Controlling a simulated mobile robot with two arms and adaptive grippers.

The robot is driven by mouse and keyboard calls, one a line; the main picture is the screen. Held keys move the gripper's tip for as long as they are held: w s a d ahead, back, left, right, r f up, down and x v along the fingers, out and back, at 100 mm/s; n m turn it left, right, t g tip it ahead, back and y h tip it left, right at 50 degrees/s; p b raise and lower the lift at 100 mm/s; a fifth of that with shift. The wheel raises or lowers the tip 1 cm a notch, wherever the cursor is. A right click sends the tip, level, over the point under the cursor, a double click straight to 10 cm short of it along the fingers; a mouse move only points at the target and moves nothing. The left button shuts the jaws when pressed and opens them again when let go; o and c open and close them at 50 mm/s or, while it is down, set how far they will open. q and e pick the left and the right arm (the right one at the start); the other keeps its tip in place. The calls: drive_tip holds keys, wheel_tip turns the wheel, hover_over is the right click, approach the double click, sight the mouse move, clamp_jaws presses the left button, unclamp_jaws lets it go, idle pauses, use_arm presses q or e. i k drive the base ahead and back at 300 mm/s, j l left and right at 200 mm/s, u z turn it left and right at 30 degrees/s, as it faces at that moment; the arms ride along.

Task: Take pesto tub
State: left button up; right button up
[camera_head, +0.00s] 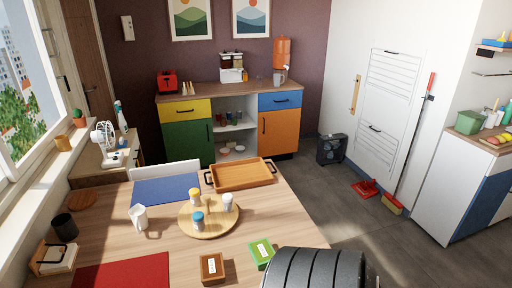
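A small green tub with a pale label (261,255), which looks like the pesto tub, stands at the front right of the wooden table. The label is too small to read. A dark ribbed part of my own body covers the table corner right beside it and may hide a little of its lower right side. A brown tub with a pale label (212,267) stands just to its left, apart from it. Neither of my grippers shows in the head view.
Behind the tubs is a round wooden board (226,226) with several shakers. A wooden tray (240,174), a white mug (139,217), a blue mat (166,190) and a red mat (122,275) are also on the table (165,247). Floor to the right is mostly clear.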

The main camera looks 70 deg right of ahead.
sight(261, 251)
drive_tip(key=z, duration=2.25)
